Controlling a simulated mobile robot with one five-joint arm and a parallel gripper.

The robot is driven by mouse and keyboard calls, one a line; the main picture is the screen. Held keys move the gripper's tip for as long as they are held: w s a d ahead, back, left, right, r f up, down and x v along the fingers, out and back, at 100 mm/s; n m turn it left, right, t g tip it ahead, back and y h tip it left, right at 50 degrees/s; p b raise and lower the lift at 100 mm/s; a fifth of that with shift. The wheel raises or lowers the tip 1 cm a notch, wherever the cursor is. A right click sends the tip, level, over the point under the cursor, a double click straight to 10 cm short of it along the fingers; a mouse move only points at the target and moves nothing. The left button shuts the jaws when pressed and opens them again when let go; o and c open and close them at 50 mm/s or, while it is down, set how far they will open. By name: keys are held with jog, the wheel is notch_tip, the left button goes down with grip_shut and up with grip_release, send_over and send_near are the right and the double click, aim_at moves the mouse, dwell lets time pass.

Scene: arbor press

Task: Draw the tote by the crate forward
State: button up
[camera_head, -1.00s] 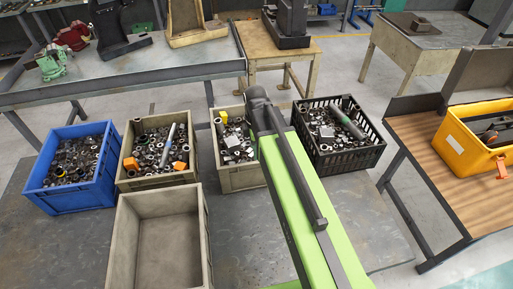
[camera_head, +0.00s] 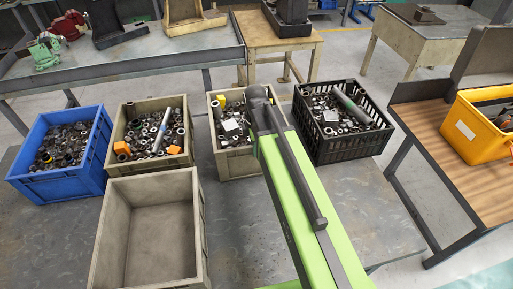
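Three beige totes are in view. One, full of metal parts, stands directly left of the black crate (camera_head: 343,148), partly hidden by my arm; this tote (camera_head: 240,165) holds nuts, a white block and something yellow. Another beige tote (camera_head: 150,170) to its left holds parts, a grey cylinder and orange pieces. An empty beige tote (camera_head: 150,240) stands in front of that one. The black slatted crate holds parts and a grey-green cylinder. My green arm reaches over the tote beside the crate, its dark end above it. My gripper's fingers do not show.
A blue tote (camera_head: 62,180) of parts stands at the far left. The grey surface (camera_head: 240,235) is bare right of the empty tote. A workbench (camera_head: 180,70) runs behind. A yellow bin (camera_head: 478,140) sits on a wooden-topped bench at right.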

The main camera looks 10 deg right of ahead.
grip_shut()
jog(key=shift+s, duration=0.1)
dwell(1.1)
